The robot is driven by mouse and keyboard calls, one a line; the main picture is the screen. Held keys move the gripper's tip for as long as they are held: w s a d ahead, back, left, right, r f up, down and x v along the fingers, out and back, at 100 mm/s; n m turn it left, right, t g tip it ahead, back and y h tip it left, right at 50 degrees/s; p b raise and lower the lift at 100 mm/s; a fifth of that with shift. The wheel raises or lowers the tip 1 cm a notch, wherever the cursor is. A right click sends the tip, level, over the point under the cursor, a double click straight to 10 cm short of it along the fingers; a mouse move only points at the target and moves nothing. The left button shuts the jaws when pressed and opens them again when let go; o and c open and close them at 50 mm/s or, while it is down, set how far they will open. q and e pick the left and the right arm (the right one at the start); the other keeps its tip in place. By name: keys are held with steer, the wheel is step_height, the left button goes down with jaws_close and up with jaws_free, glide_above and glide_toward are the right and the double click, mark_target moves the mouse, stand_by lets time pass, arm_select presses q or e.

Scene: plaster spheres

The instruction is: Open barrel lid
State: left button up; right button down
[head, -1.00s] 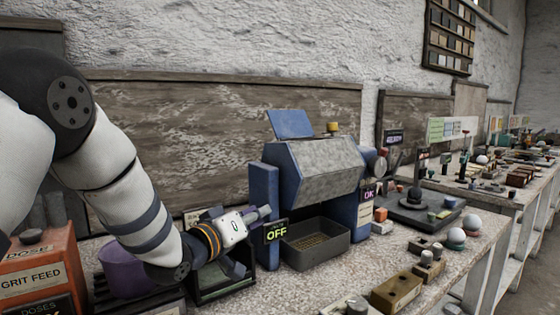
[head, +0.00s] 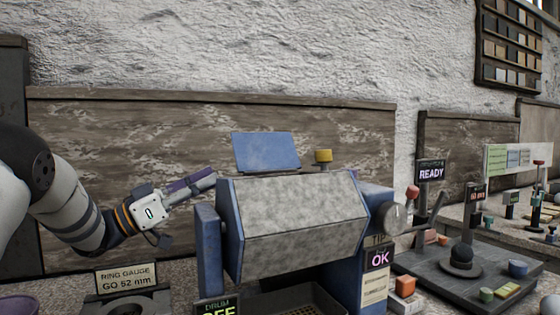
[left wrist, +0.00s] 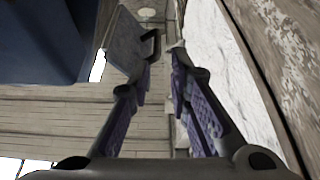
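The barrel (head: 295,222) is a grey faceted drum between blue side supports. Its blue lid plate (head: 265,152) stands raised and tilted back above the drum top. In the left wrist view a grey-blue plate with a dark handle, seemingly the lid (left wrist: 126,42), lies beyond the left finger. My left gripper (head: 208,179) is beside the drum's upper left, pointing right, with its tips short of the lid in the head view. In the left wrist view its purple-padded fingers (left wrist: 160,70) are apart, with nothing clearly held between them. My right gripper is not in view.
A yellow knob (head: 323,156) sits above the drum and a round grey knob (head: 392,218) on its right. A ring gauge sign (head: 125,278) stands at front left. A wooden backboard (head: 100,160) runs behind. A dark press-like fixture (head: 465,270) stands to the right.

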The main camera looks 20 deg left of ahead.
mark_target(254, 157)
arm_select(q)
steer(key=shift+m+g+h, duration=0.3)
steer(key=x, duration=1.1)
steer(key=shift+w+d+r, duration=0.15)
steer(key=shift+d+r, duration=0.05)
steer(key=shift+r, duration=0.05)
